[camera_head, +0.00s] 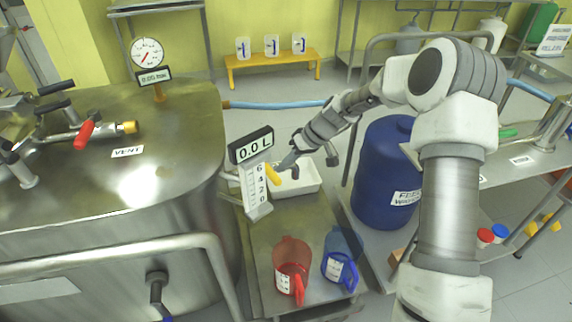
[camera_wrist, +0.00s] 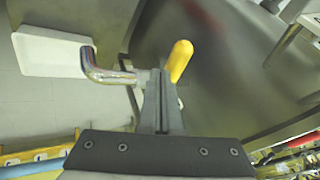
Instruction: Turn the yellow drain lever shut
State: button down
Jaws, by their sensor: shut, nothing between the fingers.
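The yellow drain lever (camera_head: 274,174) shows at the right side of the big steel vessel, close to the level display. In the wrist view the yellow lever (camera_wrist: 180,60) stands just right of my fingertips, pointing up and slightly right. My gripper (camera_head: 288,162) is shut and empty, with its tips beside the lever; whether they touch it I cannot tell. In the wrist view my closed gripper (camera_wrist: 158,76) partly covers the valve body at the lever's base. A chrome drain spout (camera_wrist: 102,70) bends away to the left of the fingers.
A white tray (camera_head: 312,186) sits beneath the drain on a steel cart. A red jug (camera_head: 291,262) and a blue jug (camera_head: 338,255) stand nearer. The 0.0 L display (camera_head: 251,145) is close left of my gripper. A blue drum (camera_head: 380,165) stands right of my forearm.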

aim_at(273, 174)
jog(key=shift+s+a+m+t+b, duration=0.4)
jog(key=shift+s+a+m+b, duration=0.25)
jog(key=shift+s+a, duration=0.5)
jog(key=shift+w, duration=0.1)
